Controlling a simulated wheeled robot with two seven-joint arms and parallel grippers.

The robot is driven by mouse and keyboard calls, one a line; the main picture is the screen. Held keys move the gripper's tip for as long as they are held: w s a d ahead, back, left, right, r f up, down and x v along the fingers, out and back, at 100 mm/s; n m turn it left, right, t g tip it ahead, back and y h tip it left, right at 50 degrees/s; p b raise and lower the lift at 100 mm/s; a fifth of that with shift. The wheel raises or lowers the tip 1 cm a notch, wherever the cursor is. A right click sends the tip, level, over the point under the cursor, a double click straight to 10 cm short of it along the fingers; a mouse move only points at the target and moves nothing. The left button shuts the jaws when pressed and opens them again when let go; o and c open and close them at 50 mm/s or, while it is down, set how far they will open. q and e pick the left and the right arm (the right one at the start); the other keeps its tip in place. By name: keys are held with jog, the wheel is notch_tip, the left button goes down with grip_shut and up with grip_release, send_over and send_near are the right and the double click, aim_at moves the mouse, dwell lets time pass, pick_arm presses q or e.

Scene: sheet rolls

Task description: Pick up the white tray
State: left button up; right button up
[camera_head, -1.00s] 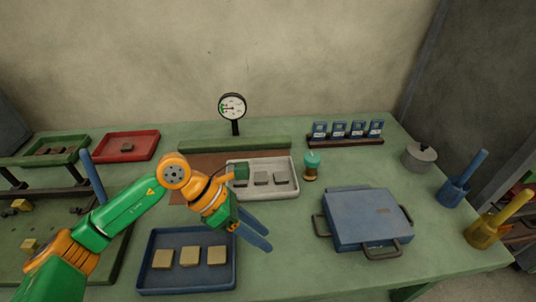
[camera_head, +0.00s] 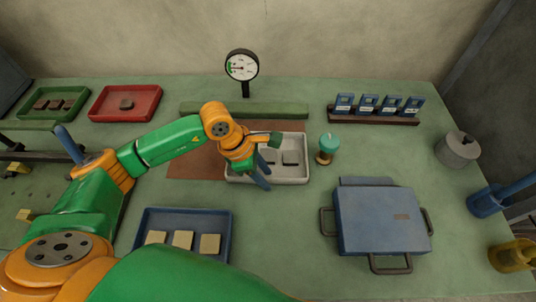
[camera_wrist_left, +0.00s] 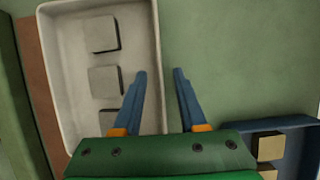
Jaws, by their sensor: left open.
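In the left wrist view the tray (camera_wrist_left: 62,58) fills the upper left, with three grey blocks in a row. There the open blue fingers (camera_wrist_left: 159,72) lie on either side of the tray's near wall, one over the inside and one outside. I cannot tell whether they touch it. My right gripper is not in view.
A blue tray (camera_head: 225,223) with yellowish blocks lies in front. A gauge (camera_head: 242,67) stands behind on the bench. A red tray (camera_head: 103,104) and a green tray (camera_head: 28,109) lie far left.

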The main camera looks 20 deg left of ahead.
pick_arm(q)
jog(key=shift+s+r, duration=0.1)
grip_shut()
dwell(1.2)
